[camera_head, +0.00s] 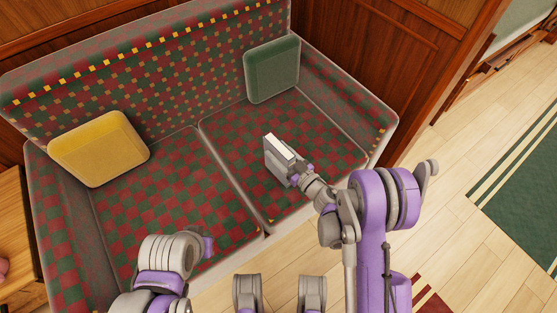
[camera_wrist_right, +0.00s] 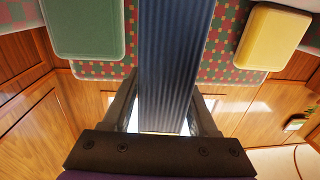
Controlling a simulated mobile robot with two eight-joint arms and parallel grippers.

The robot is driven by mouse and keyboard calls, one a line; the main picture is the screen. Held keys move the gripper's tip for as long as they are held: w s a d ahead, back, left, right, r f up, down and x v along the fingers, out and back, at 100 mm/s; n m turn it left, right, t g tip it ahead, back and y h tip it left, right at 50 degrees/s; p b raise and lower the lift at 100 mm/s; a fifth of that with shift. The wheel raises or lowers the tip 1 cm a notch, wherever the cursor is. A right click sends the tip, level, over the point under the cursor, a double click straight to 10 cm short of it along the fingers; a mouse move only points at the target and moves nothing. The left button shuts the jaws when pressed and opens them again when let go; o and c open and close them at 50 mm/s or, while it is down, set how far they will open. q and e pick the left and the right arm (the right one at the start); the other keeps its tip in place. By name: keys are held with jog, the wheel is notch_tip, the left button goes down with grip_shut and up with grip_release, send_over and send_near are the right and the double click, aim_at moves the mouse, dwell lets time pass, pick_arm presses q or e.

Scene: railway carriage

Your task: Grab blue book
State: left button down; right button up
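The blue book (camera_wrist_right: 176,60) fills the middle of the right wrist view, with its ribbed blue face between the two fingers of my right gripper (camera_wrist_right: 165,118). Both fingers press against its sides. In the head view the book (camera_head: 281,148) stands upright at the end of my right gripper (camera_head: 297,175), over the right seat cushion, with its pale page edges on top. I cannot tell whether its lower edge touches the seat. My left arm shows at the lower left of the head view, but its gripper fingers do not show.
A checkered bench seat (camera_head: 165,178) runs across the head view. A yellow cushion (camera_head: 98,147) lies at its left end and a green cushion (camera_head: 272,69) leans on the backrest. A wooden table (camera_head: 14,215) stands at the left edge. Open floor (camera_head: 445,190) lies to the right.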

grip_shut()
dwell(1.1)
